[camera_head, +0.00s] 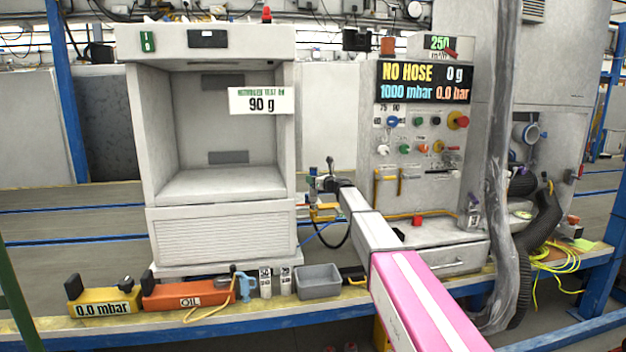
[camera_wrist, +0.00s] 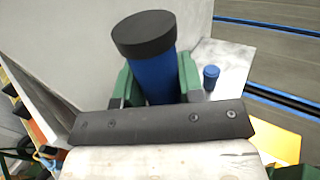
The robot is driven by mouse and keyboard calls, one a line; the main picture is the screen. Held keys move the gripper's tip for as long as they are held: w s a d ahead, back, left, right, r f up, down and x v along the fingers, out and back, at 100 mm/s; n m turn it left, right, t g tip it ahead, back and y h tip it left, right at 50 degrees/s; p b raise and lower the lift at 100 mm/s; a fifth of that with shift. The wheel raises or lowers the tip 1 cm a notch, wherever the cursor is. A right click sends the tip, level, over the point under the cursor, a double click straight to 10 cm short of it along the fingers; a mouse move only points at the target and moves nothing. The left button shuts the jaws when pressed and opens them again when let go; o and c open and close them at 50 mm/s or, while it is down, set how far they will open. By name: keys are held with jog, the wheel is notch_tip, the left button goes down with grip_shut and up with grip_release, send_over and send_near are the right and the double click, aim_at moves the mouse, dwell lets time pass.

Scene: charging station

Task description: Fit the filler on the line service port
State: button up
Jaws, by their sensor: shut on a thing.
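My gripper (camera_wrist: 160,80), with green fingers, is shut on a blue cylinder with a black cap (camera_wrist: 143,35) in the wrist view; I take this to be the filler. In the head view my gripper (camera_head: 322,184) is small and dark at the end of my arm, just right of the white cabinet, and what it holds is hard to make out there. A small blue capped fitting (camera_wrist: 211,76) stands on a pale surface right of the fingers, apart from the held cylinder; I cannot tell whether it is the line service port.
The white cabinet (camera_head: 220,229) stands left of my gripper, its sign reading 90 g. A panel display (camera_head: 424,82) at right reads NO HOSE, 0 g, 1000 mbar, 0.0 bar. A yellow unit (camera_head: 100,301), an orange OIL unit (camera_head: 190,294) and a grey bin (camera_head: 318,281) line the bench front.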

jog(key=shift+f, duration=0.4)
jog(key=o, duration=1.2)
jog(key=shift+f, duration=0.1)
jog(key=v, duration=1)
jog(key=shift+s+d, duration=0.25)
jog(key=shift+s, duration=0.05)
